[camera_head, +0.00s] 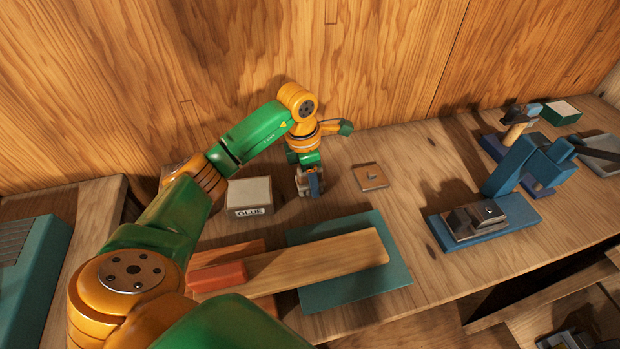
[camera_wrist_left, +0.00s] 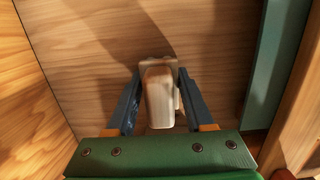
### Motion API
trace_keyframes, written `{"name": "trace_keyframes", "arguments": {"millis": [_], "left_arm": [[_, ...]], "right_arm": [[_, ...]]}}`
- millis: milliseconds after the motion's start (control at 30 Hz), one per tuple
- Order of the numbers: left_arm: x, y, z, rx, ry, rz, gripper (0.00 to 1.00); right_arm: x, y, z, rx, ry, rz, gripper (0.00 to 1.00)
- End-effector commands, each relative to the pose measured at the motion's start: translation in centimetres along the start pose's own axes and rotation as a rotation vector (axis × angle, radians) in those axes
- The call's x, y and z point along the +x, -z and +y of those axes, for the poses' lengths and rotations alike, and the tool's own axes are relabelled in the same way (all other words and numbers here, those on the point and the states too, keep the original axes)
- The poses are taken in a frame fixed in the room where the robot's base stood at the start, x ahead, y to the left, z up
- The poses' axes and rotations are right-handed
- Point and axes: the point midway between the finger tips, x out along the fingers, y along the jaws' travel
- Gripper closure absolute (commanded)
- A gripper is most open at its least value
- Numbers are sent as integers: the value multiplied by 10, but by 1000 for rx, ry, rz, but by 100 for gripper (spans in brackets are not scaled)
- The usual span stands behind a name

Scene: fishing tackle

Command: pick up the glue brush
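My left gripper (camera_head: 310,186) points down at the bench just right of the box labelled GLUE (camera_head: 249,193). In the left wrist view the gripper (camera_wrist_left: 159,72) has its two dark fingers apart. A pale, blunt-ended piece (camera_wrist_left: 159,98), seemingly the glue brush seen end-on, stands between them. A narrow gap shows on its left side; on the right it is close to the finger, and I cannot tell whether they touch. In the head view the fingers mostly hide this piece. My right gripper is not in view.
A small brown square plate with a knob (camera_head: 370,177) lies right of the gripper. In front, a long wooden board (camera_head: 320,262) lies across a teal mat (camera_head: 366,290). A blue vise-like tool (camera_head: 482,215) stands further right. A wooden wall (camera_head: 380,60) closes the back.

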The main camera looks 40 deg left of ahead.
Motion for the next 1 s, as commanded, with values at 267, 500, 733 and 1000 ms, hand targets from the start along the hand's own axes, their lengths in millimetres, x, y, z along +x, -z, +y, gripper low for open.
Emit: {"name": "trace_keyframes", "arguments": {"millis": [267, 500, 733, 1000], "left_arm": [[0, 0, 0, 0, 0, 0, 100], [-5, -1, 0, 1, -1, -2, 100], [-50, -13, -17, 9, -4, -6, 100], [-107, -42, -87, 13, -4, -3, 100]], "right_arm": [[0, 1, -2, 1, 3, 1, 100], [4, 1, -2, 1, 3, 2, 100], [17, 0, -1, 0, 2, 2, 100], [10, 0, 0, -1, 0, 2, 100]]}}
